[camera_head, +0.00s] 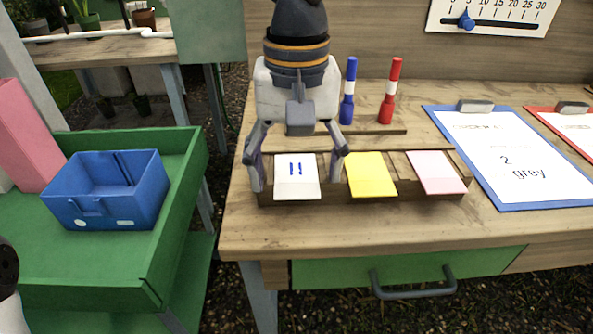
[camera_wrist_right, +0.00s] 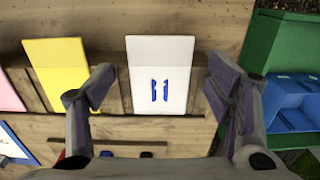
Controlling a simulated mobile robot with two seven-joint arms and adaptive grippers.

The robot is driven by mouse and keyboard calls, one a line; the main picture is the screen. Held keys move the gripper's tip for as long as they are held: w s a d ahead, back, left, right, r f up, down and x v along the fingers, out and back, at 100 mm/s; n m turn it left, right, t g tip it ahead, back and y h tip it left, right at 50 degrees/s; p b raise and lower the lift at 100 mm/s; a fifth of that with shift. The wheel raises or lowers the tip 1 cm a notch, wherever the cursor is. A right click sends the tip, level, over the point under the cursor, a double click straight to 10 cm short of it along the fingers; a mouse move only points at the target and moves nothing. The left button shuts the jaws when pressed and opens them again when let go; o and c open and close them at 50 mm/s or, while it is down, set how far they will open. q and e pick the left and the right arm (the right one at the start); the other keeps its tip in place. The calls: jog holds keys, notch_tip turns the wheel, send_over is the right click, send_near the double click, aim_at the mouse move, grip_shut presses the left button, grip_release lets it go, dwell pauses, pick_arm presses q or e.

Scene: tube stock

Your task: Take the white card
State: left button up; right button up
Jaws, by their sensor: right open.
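The white card (camera_head: 297,183) stands tilted in the wooden card holder (camera_head: 330,196) at the left end of the row. It has two short blue marks, and it also shows in the right wrist view (camera_wrist_right: 160,80). My right gripper (camera_head: 298,182) is open, with one finger on each side of the white card. In the right wrist view the fingers (camera_wrist_right: 158,88) are apart, with a gap between each and the card. My left gripper is not in view.
A yellow card (camera_head: 370,174) and a pink card (camera_head: 437,172) stand to the right in the holder. Blue (camera_head: 348,95) and red (camera_head: 390,95) markers stand behind. Clipboards (camera_head: 515,160) lie at right. A green cart (camera_head: 100,255) with a blue bin (camera_head: 107,205) is left.

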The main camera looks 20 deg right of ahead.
jog(key=shift+f, duration=0.1)
dwell(0.3)
jog(key=c, duration=0.8)
jog(key=shift+c, duration=0.2)
